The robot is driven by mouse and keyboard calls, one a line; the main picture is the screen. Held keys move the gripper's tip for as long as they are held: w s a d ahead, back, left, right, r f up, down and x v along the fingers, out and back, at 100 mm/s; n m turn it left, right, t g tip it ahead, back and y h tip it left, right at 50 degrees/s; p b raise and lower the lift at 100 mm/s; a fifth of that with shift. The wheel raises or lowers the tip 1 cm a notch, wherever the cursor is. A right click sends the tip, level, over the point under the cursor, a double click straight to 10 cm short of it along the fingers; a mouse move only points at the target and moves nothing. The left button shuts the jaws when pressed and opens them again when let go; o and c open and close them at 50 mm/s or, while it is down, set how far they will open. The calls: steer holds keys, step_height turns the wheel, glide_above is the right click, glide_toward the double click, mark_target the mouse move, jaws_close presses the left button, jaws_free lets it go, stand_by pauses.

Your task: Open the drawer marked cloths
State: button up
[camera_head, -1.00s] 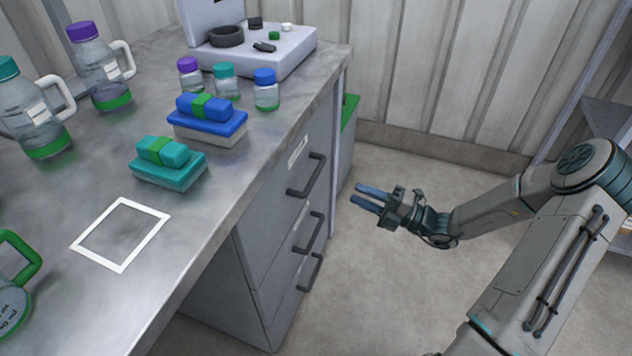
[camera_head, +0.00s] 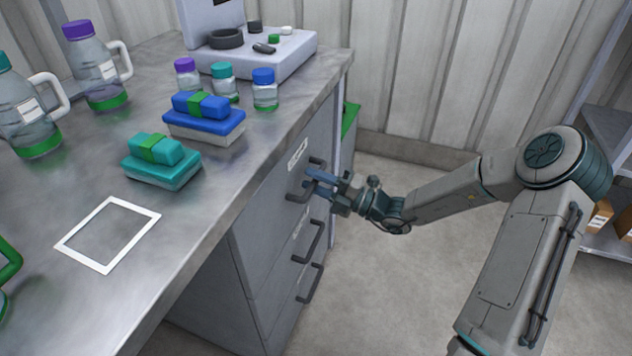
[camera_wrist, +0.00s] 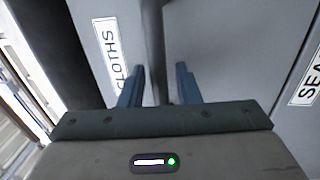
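The drawer marked cloths (camera_wrist: 100,25) shows its label, "CLOTHS", in the wrist view. In the head view it is the top drawer (camera_head: 277,188) of the grey unit under the bench, and it looks shut. Its dark bar handle (camera_head: 318,162) stands out from the front. My gripper (camera_head: 311,180) is at this handle, with its blue fingers pointing at the drawer front. In the wrist view my gripper (camera_wrist: 160,76) is open, one finger on each side of a dark bar that looks like the handle. I cannot tell whether the fingers touch it.
Two lower drawers have handles, the middle one (camera_head: 309,242) and the bottom one (camera_head: 312,284). A label starting "SEA" (camera_wrist: 308,80) is on the neighbouring drawer. The bench top (camera_head: 200,225) overhangs the unit. The floor (camera_head: 400,285) before the drawers is clear.

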jaws_close()
steer(key=shift+d, duration=0.1)
